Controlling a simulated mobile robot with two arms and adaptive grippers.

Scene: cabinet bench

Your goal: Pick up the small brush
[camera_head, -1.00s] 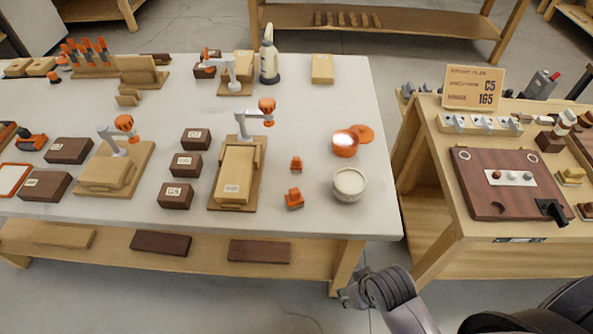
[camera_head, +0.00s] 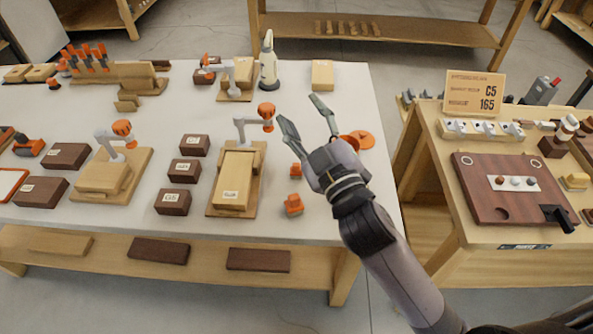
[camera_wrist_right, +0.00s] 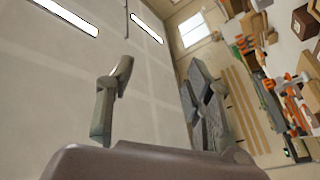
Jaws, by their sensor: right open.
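I cannot pick out the small brush for certain in either view. My right gripper (camera_head: 301,110) is raised over the right part of the white-topped bench (camera_head: 352,85), with its fingers spread and nothing between them. Both fingers also show in the right wrist view (camera_wrist_right: 158,90), apart and empty. My left gripper is not in view.
An orange clamp piece (camera_head: 293,205) lies left of my wrist. A wooden block on a board (camera_head: 232,180) stands farther left. A pale bottle (camera_head: 268,62) stands at the back.

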